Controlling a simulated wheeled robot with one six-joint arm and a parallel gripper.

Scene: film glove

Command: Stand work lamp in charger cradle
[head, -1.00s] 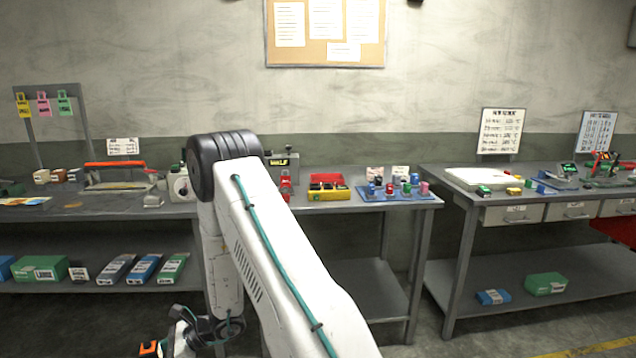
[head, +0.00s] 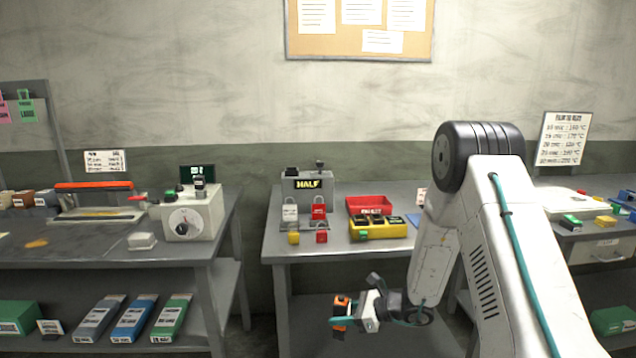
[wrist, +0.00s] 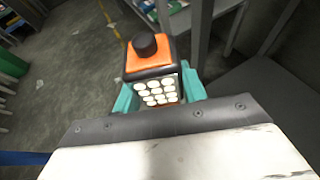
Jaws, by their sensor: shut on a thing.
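The work lamp (head: 341,311) is a small orange block with dark trim. In the wrist view the lamp (wrist: 151,60) shows a black knob on its orange top and a grid of pale round lights on its face. My gripper (head: 345,318) is shut on it, with teal fingers on both sides; it also shows in the wrist view (wrist: 157,98). The lamp is held in the air, low in front of the middle bench. A yellow tray (head: 378,230) with black slots or inserts sits on that bench; I cannot tell for sure whether it is the charger cradle.
The middle bench (head: 285,250) also holds a grey box marked HALF (head: 312,187), padlock-like tags and a red bin (head: 369,206). A dial box (head: 190,220) stands on the left bench. A floor gap separates these benches. My arm hides the middle bench's right part.

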